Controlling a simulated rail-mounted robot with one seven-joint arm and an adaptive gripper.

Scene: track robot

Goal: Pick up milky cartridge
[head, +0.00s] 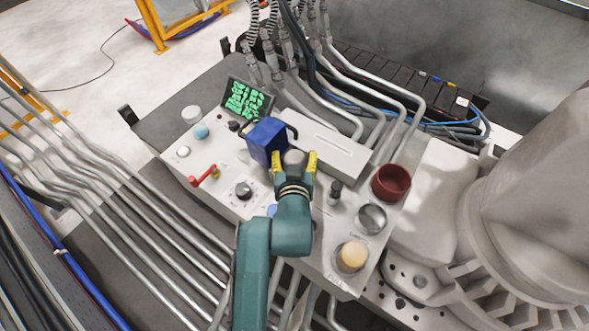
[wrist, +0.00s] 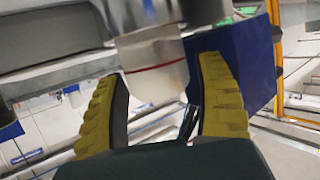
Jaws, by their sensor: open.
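A milky, translucent cartridge (wrist: 158,72) with a thin red line around it shows in the wrist view, between and just beyond my yellow finger pads. In the head view a greyish round piece (head: 293,157) sits between the fingers; it looks like the same cartridge, though I cannot be sure. My gripper (head: 294,162) is open, with one finger on each side of it above the control panel. I see a gap at the left finger in the wrist view; contact at the right finger is unclear.
A blue box (head: 266,139) with a dark handle stands close left of my gripper. The panel (head: 222,172) carries a green screen (head: 246,99), a red lever (head: 203,176), knobs, a dark red cup (head: 391,182) and a yellowish knob (head: 352,256). Pipes rise behind.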

